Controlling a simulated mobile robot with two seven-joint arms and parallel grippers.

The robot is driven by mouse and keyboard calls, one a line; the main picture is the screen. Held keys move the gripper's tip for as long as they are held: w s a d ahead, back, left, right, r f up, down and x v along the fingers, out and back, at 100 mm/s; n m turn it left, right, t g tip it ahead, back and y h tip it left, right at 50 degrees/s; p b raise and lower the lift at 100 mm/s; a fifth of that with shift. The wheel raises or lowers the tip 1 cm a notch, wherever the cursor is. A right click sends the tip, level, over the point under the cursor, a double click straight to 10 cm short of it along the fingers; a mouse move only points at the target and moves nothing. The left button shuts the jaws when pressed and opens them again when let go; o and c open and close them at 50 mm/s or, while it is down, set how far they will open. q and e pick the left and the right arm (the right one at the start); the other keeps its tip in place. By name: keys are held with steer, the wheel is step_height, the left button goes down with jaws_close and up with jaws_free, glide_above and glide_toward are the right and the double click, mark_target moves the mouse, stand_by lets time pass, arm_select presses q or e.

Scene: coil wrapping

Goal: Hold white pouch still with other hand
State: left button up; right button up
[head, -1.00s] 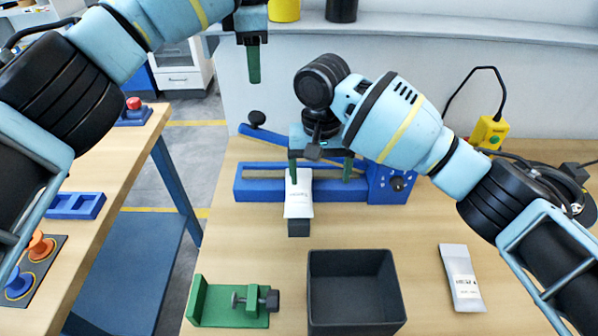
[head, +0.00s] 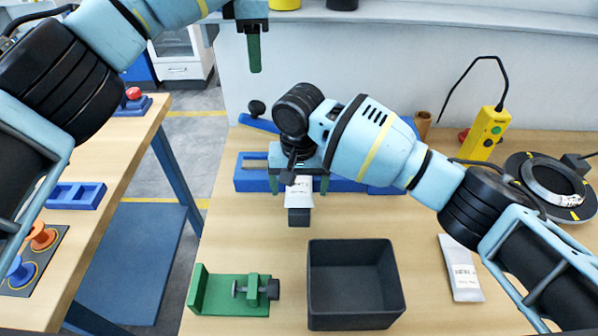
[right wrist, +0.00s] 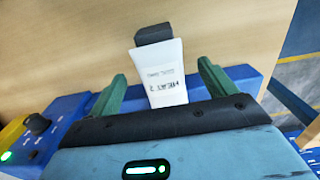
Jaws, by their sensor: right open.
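A white pouch (head: 299,191) with printed text stands at the blue sealer (head: 250,178), its lower end at a small dark block (head: 299,217). My right gripper (head: 298,184) is open above the sealer, one green finger on each side of the pouch. The right wrist view shows the pouch (right wrist: 162,72) between the spread fingers (right wrist: 162,70), with gaps on both sides. A second white pouch (head: 460,268) lies on the bench at the right. My left gripper (head: 254,53) hangs empty at the upper left, seen edge-on, so its opening is hidden.
An open dark bin (head: 352,318) stands at the bench front, with a green clamp fixture (head: 212,293) to its left. Bare bench lies between the bin and the right pouch.

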steer(key=shift+f, duration=0.7)
steer(key=c, duration=1.1)
